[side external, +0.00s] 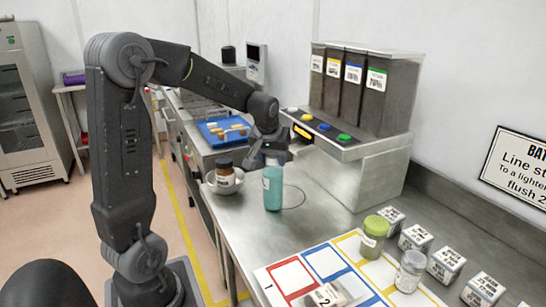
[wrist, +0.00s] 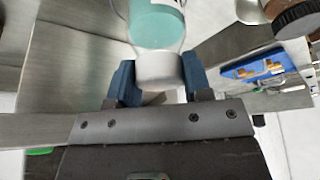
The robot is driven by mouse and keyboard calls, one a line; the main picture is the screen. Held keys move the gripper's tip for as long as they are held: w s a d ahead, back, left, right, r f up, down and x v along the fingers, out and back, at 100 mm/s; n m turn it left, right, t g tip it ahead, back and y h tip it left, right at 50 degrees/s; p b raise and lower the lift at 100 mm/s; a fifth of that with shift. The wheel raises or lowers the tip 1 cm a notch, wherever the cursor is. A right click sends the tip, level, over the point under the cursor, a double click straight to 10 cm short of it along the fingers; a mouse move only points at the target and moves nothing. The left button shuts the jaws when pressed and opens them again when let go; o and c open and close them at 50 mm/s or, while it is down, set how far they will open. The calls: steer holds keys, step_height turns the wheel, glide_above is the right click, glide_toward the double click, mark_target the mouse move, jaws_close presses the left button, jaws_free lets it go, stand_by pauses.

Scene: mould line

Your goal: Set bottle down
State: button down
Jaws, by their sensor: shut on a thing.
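A teal bottle (side external: 272,188) with a pale cap stands upright at the marked circle on the steel bench. My gripper (side external: 270,155) is above it, with its fingers around the bottle's top. In the wrist view my gripper (wrist: 158,85) has its blue fingers shut on the pale cap, and the teal body of the bottle (wrist: 157,28) extends beyond it. I cannot tell whether the bottle's base touches the bench.
A bowl (side external: 224,182) with a brown jar (side external: 224,168) stands close to the left of the bottle. A dispenser with coloured buttons (side external: 325,126) stands behind. A colour-framed mat (side external: 310,255), a green jar (side external: 374,232) and several white boxes are at the front right. A blue tray (side external: 222,132) lies farther back.

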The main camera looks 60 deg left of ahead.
steer(key=c, duration=0.5)
jaws_free()
steer(key=shift+f, duration=0.15)
steer(key=shift+c, duration=0.2)
steer(key=shift+r, duration=0.35)
steer(key=v, duration=1.1)
steer(key=s+d+f+m+t+h, duration=0.1)
steer(key=s+d+m, duration=0.3)
steer(key=d, duration=0.6)
steer(key=s+d+f+m+t+h, duration=0.1)
steer(key=s+d+f+m, duration=0.3)
steer(key=s+d, duration=0.5)
steer(key=shift+s+d+m+h, duration=0.25)
steer(key=shift+d+m+h, duration=0.25)
steer(key=shift+h, duration=0.1)
